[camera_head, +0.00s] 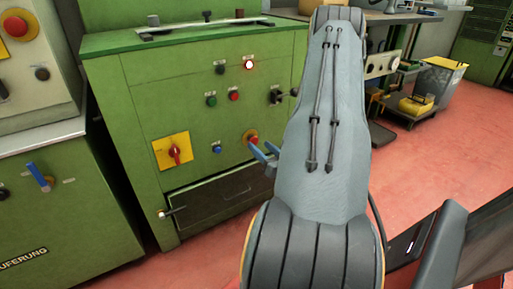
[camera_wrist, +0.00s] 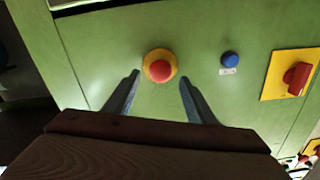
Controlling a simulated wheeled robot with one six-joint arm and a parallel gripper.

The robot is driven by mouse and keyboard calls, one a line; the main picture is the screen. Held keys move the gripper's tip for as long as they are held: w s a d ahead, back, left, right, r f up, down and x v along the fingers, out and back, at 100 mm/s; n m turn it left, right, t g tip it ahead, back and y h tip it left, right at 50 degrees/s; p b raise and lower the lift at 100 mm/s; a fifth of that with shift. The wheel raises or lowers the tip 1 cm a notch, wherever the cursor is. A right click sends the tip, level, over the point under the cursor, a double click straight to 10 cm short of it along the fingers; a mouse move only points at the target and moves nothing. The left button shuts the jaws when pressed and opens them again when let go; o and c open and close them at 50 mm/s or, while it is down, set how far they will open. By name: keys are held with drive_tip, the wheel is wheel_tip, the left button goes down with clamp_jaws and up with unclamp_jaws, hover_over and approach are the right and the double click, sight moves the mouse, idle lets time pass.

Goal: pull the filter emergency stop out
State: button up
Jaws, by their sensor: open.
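The emergency stop is a red mushroom button on a yellow round base, on the front panel of a green cabinet (camera_head: 135,130). In the wrist view the emergency stop (camera_wrist: 160,69) lies ahead of my gripper (camera_wrist: 160,82), between the lines of its two fingers. My gripper is open, with one finger to each side of the button, and nothing is held. In the head view the emergency stop (camera_head: 251,137) shows just beyond the fingers of my gripper (camera_head: 264,155). I cannot tell the exact gap from the fingertips to the button.
A blue button (camera_wrist: 231,59) and a red rotary switch on a yellow plate (camera_wrist: 296,75) sit beside it on the panel. Another red stop button (camera_head: 16,26) is on the left machine. Open red floor (camera_head: 415,155) lies to the right.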

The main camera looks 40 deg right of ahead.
sight(252, 140)
drive_tip(key=shift+b+x, duration=0.3)
drive_tip(key=shift+x, duration=1.2)
drive_tip(key=shift+c, duration=0.4)
clamp_jaws()
